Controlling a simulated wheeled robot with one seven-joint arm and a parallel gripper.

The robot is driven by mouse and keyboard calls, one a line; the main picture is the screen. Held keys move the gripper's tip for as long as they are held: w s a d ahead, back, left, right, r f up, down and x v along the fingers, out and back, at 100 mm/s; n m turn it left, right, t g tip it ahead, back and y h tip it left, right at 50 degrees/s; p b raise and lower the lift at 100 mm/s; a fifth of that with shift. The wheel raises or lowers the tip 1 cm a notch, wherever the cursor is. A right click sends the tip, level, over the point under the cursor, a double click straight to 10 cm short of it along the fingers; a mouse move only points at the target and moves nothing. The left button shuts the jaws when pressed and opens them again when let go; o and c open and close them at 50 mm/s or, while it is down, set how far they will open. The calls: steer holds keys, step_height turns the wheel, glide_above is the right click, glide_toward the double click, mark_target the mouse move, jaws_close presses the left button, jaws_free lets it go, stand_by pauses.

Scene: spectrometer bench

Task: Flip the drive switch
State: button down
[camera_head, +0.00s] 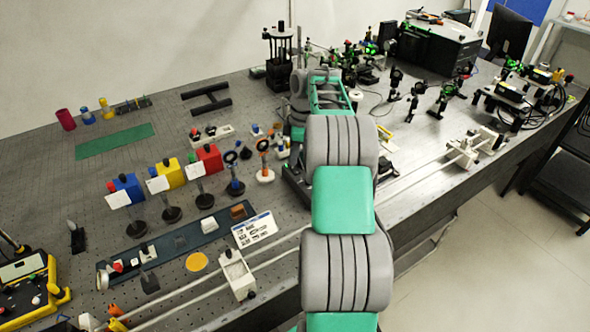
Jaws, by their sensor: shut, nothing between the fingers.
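My arm rises from the bottom centre in grey and green segments and reaches over the bench. My gripper's fingers do not show; the arm's own links cover the area around its far end. I cannot pick out the drive switch for certain. A yellow-framed control box (33,289) at the lower left carries small red and white knobs or switches, too small to tell their positions. A small white unit (237,274) sits on the front rail, left of my arm. Whatever stands directly behind my arm is hidden.
Blue (126,187), yellow (170,172) and red (208,158) blocks stand in a row on the perforated bench (70,185). A dark strip (185,238) holds small parts. Several optic mounts and a black instrument box (438,47) crowd the far right. A green mat (115,141) lies at left.

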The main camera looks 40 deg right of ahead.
mark_target(293, 167)
steer(key=shift+f+b, duration=0.85)
steer(key=shift+f, duration=0.15)
stand_by(0.4)
steer(key=shift+r, duration=0.1)
step_height(293, 167, up, 7)
steer(key=p, duration=0.6)
steer(key=shift+a, duration=0.1)
